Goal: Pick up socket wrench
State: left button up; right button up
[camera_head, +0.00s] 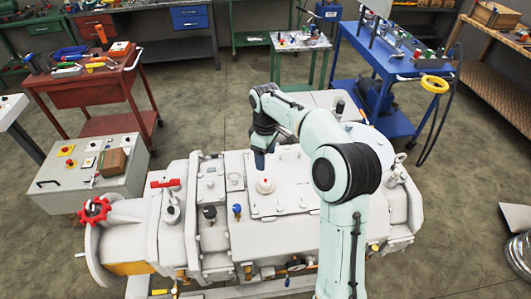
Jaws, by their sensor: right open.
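I cannot make out a socket wrench for certain in the head view; small tools are too tiny to tell apart. My right arm reaches up from the bottom over the large white vacuum machine (140,232) and bends back down. The arm hides part of the machine's right side. My left gripper is not in view.
A red cart (85,93) with tools stands at the left, near a grey control box (85,182). A small green table (300,42) with small items and a blue cart (385,57) stand behind. A wooden workbench (497,75) is far right. Open floor lies between.

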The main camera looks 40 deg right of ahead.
aim_at(174, 200)
jog(key=k, duration=1)
